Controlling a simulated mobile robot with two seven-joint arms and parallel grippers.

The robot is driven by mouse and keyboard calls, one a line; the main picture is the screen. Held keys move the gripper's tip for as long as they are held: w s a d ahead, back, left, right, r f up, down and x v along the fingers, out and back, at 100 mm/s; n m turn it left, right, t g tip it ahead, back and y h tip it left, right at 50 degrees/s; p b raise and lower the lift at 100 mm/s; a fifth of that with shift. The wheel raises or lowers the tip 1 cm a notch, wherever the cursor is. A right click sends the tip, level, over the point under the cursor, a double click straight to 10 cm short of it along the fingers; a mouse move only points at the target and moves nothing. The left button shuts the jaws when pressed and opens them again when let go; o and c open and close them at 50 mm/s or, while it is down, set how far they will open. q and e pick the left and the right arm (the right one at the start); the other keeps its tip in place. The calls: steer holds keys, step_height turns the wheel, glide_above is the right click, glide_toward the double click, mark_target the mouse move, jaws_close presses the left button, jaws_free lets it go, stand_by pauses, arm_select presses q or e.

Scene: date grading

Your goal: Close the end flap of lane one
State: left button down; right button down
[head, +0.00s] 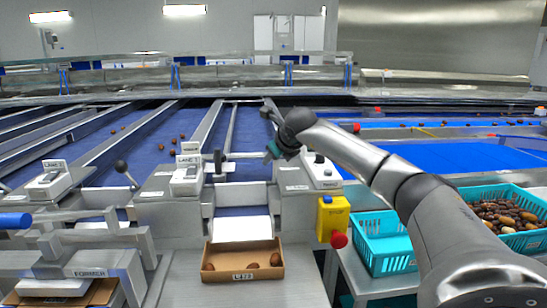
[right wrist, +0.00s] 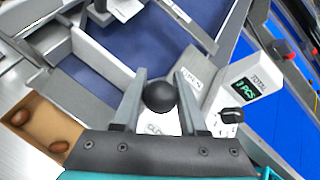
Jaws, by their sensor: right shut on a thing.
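The lane nearest the middle (head: 155,130) is a blue belt with a few dates on it; the number on its small sign (head: 190,148) is hard to read. A lever with a black ball knob (head: 218,158) stands at its end, beside the chute. In the right wrist view the knob (right wrist: 160,97) is between the fingers of my right gripper (right wrist: 158,105), which is shut on it. The grey plate (right wrist: 102,60) beside it may be the end flap; I cannot tell how far it is shut. My left gripper is not in view.
A carton (head: 243,262) with a few dates sits below the white chute plate (head: 240,230). A yellow stop box (head: 332,217) with a red button is to the right. Teal baskets (head: 385,240) stand further right, one with dates. A counter box (right wrist: 250,85) is close to my right gripper.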

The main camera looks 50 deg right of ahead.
steer(key=shift+w+r, duration=0.1)
steer(key=shift+r, duration=0.35)
stand_by(0.3)
steer(key=c, duration=0.8)
jaws_free()
steer(key=shift+o, duration=0.7)
steer(key=shift+a, duration=0.15)
steer(key=shift+o, duration=1)
steer(key=shift+f, duration=0.25)
steer(key=shift+s, duration=0.2)
steer(key=b+v, duration=0.1)
steer(key=v, duration=1.4)
